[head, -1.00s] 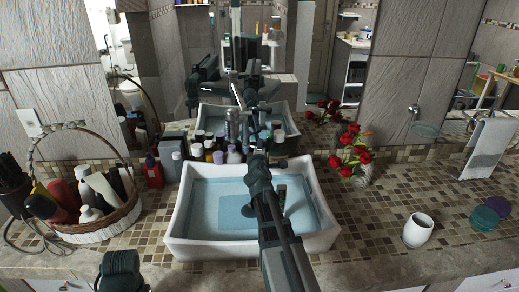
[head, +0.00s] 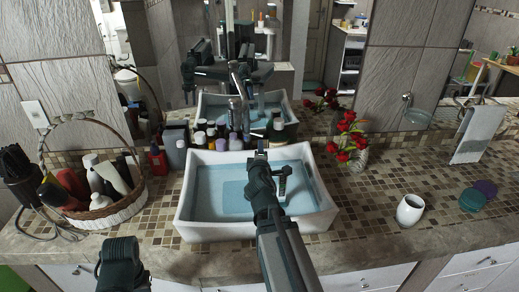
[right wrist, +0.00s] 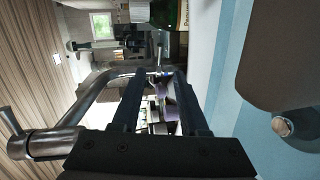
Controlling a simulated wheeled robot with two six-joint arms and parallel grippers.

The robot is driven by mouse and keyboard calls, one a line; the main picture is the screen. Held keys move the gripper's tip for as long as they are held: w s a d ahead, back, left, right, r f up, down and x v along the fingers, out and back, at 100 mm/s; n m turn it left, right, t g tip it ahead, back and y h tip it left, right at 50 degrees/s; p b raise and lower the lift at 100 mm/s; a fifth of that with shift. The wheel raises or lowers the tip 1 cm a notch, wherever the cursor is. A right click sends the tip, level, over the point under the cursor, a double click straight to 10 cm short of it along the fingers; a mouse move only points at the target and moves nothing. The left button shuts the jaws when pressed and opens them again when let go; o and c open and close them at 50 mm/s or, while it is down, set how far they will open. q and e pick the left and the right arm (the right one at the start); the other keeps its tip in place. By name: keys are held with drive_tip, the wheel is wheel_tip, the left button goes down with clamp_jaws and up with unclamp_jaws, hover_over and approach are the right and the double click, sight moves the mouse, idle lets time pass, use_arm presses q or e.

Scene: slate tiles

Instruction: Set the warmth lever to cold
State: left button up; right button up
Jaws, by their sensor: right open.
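The metal faucet (head: 235,113) stands upright behind the white sink (head: 181,215), in front of the mirror. In the right wrist view the faucet's tube (right wrist: 97,98) curves along the left side, and a small lever (right wrist: 12,122) sticks out at its far left end. My right gripper (head: 262,148) reaches over the sink toward its back edge. Its two dark fingers (right wrist: 157,98) are apart in the wrist view; whether they touch the tube I cannot tell. A dark part of my left arm shows at the lower left; its gripper is not visible.
Several bottles (head: 219,143) crowd behind the sink. A basket of toiletries (head: 112,216) stands left. Red roses (head: 347,140) stand at the sink's back right. A white cup (head: 410,210) is on the right. The tiled counter between sink and cup is clear.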

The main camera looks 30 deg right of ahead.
drive_tip(key=shift+w, duration=0.1)
drive_tip(key=shift+c, duration=1)
drive_tip(key=w+a+g, duration=0.1)
drive_tip(key=w+a+f+m, duration=0.1)
drive_tip(key=shift+a+g+h+p, duration=0.35)
drive_tip(key=shift+a+g+h, duration=0.05)
clamp_jaws()
drive_tip(key=m+g+h, duration=0.3)
approach(257, 135)
drive_tip(key=x, duration=0.2)
drive_tip(key=b+x, duration=0.1)
drive_tip(key=x, duration=0.1)
drive_tip(key=b+x, duration=0.1)
drive_tip(key=x, duration=0.2)
drive_tip(key=shift+s+d+f, duration=0.1)
drive_tip(key=shift+s+f, duration=0.05)
drive_tip(key=shift+s, duration=0.2)
